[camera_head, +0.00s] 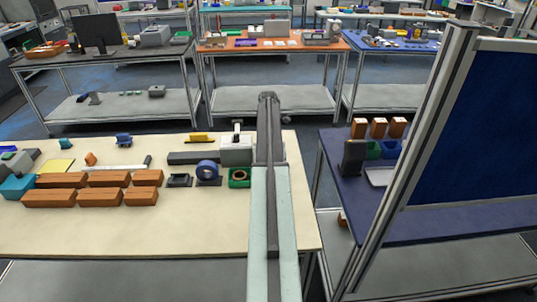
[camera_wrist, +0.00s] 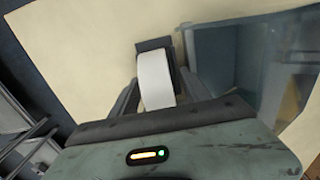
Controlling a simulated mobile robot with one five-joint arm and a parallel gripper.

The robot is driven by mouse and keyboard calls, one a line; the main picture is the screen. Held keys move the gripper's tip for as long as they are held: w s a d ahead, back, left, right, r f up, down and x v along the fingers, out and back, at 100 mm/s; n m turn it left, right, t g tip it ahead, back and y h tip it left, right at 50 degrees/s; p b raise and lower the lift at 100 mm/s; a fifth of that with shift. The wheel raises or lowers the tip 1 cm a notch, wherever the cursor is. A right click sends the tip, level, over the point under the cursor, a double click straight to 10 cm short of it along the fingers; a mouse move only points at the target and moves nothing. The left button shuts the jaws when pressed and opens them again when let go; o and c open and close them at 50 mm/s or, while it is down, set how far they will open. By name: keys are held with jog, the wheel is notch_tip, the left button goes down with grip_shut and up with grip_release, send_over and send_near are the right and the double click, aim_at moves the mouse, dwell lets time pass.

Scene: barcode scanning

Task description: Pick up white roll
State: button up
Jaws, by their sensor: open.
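In the wrist view, a white roll (camera_wrist: 155,79) stands out against the cream tabletop. It lies between the dark fingers of my gripper (camera_wrist: 160,82), which is open around it. I cannot tell whether either finger touches the roll. A dark block-like part (camera_wrist: 154,44) shows just beyond the roll's far end. In the head view, my arm covers the right part of the cream table, and I cannot make out the white roll or my fingertips there.
A blue-grey shape (camera_wrist: 240,60) is right of the roll. A dark blue table (camera_head: 400,220) and panel (camera_head: 475,120) stand to the right.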

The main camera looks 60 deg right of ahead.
jog(key=shift+r, duration=0.1)
grip_shut()
jog(key=shift+r, duration=0.1)
